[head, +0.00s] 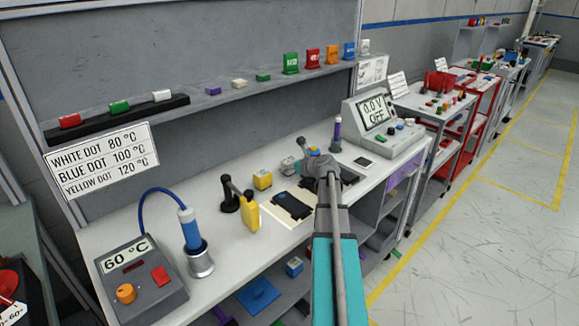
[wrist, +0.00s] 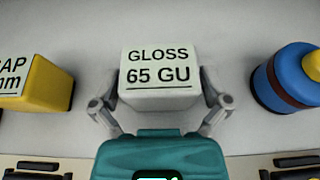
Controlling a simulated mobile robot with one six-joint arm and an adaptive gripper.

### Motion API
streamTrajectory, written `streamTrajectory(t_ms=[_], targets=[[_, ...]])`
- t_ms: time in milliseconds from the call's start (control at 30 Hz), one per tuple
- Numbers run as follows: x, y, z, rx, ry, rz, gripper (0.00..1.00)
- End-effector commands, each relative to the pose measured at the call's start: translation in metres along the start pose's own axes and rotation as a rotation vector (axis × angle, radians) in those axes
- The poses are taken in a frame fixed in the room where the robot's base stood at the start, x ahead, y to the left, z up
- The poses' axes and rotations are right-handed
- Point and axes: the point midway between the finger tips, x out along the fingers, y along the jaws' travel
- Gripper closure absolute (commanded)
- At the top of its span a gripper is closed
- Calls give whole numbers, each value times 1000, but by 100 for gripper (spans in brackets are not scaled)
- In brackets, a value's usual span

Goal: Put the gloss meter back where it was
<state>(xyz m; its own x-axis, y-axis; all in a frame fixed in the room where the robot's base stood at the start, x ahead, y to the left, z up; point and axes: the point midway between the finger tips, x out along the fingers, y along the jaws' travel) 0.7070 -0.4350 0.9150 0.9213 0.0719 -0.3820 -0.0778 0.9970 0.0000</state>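The gloss meter (wrist: 160,78) is a pale grey-white block marked "GLOSS 65 GU". In the wrist view it sits centred between the two grey fingers of my gripper (wrist: 160,105), which lie against its left and right sides. My gripper looks shut on it. In the head view the gloss meter (head: 289,165) shows partly beside my gripper (head: 308,166), at the back of the white bench. It stands upright; any small gap under it cannot be made out.
A yellow gap gauge (wrist: 45,85) is close on the left, and a blue round-topped thing (wrist: 288,78) on the right. Panels with black parts (head: 293,205) lie in front. A shelf (head: 225,97) runs above.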

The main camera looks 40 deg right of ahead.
Motion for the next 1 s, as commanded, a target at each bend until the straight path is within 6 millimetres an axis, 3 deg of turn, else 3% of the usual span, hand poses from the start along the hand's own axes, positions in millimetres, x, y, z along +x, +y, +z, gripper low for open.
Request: streamTrajectory(t_ms=[500, 767, 1000], targets=[[-2, 0, 4, 0, 0, 0, 0], [-33, 2, 5, 1, 0, -1, 0], [-73, 2, 5, 1, 0, -2, 0]])
